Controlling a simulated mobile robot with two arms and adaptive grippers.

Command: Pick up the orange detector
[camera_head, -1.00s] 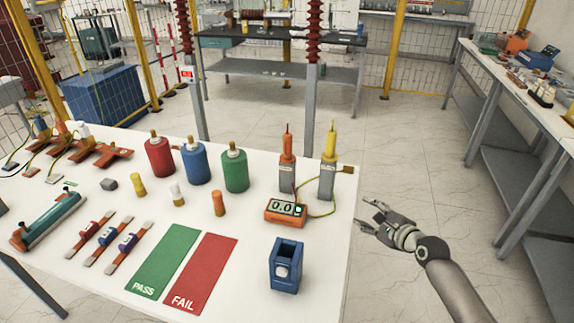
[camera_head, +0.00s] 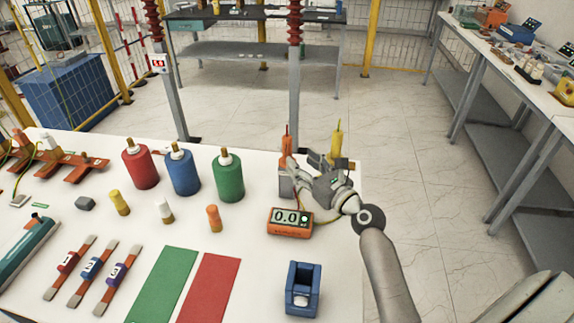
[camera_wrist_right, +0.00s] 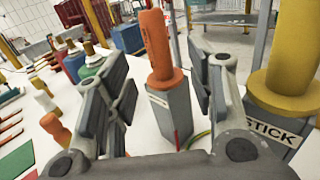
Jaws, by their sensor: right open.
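The orange detector (camera_head: 286,150) stands upright in a grey holder near the table's right edge. In the right wrist view its orange handle (camera_wrist_right: 156,48) rises from the grey holder (camera_wrist_right: 168,108). My right gripper (camera_head: 308,174) is open and empty beside it in the head view. In the right wrist view the open fingers (camera_wrist_right: 160,72) show on either side of the handle, with gaps. I cannot tell whether the handle is fully between the pads. My left gripper is not in view.
A yellow stick (camera_wrist_right: 288,50) stands in a second holder just right of the gripper. An orange meter (camera_head: 290,221) with a wire lies in front, and a blue holder (camera_head: 303,289) nearer. Red, blue and green (camera_head: 228,177) cylinders stand to the left.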

